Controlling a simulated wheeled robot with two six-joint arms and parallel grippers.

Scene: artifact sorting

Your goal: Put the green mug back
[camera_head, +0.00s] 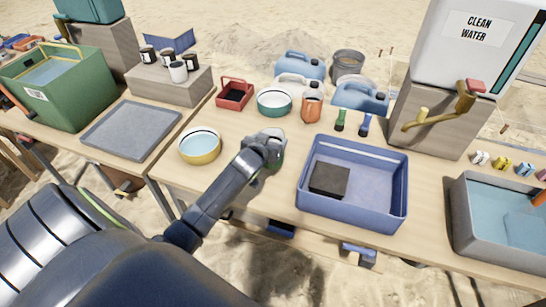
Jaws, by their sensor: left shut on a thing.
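My left gripper (268,146) reaches in over the front of the middle table. It is shut on the green mug (279,159), which is mostly hidden behind the gripper; only a green edge shows on its right side. I cannot tell whether the mug touches the table. An orange mug (312,108) stands farther back. My right gripper is not in view.
A blue tray (402,190) holding a dark block (329,180) is right of the gripper. A yellow bowl (201,147) is to its left. A green-rimmed bowl (274,102) and red basket (235,94) stand behind. A grey tray (131,130) lies on the left table.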

